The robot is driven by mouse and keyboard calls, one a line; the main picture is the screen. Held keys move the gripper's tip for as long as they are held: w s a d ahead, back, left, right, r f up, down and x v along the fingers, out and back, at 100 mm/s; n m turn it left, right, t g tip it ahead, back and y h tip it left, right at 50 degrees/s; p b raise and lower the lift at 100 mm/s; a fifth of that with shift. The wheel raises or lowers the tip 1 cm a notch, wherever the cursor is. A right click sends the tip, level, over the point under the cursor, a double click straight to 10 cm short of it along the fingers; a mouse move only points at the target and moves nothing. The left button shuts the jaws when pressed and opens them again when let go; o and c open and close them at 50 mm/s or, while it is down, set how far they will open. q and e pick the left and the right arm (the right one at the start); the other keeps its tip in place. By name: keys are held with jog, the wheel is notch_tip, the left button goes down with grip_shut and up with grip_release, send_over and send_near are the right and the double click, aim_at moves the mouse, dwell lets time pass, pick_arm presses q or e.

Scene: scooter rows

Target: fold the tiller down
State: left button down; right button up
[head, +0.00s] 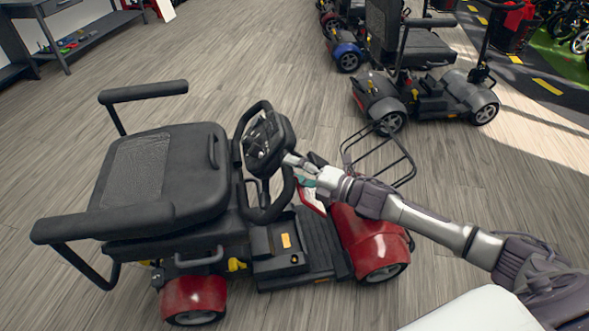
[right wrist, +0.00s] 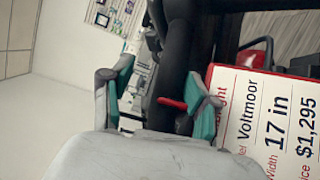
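My right gripper (head: 305,176) reaches in from the right, close beside the tiller below the panel. In the right wrist view the teal-padded fingers of this gripper (right wrist: 163,88) are spread apart. The black tiller post (right wrist: 177,65) and a small red lever (right wrist: 171,103) show between them; I cannot tell whether they touch. My left gripper is not in view.
A red-edged price sign (right wrist: 280,125) reading Voltmoor, 17 in, $1,295 is close beside the gripper. A wire basket (head: 378,155) sits at the scooter's front. Another scooter (head: 425,85) stands behind on the right. Bare wood floor lies at the left.

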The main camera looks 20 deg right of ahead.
jog(key=shift+r, duration=0.1)
jog(key=shift+s+d, duration=0.15)
jog(key=shift+s, duration=0.05)
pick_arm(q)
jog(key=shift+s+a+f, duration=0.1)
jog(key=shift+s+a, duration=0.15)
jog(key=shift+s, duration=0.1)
pick_arm(e)
jog(key=v, duration=1.1)
jog(key=shift+s+d, duration=0.15)
jog(key=shift+s, duration=0.05)
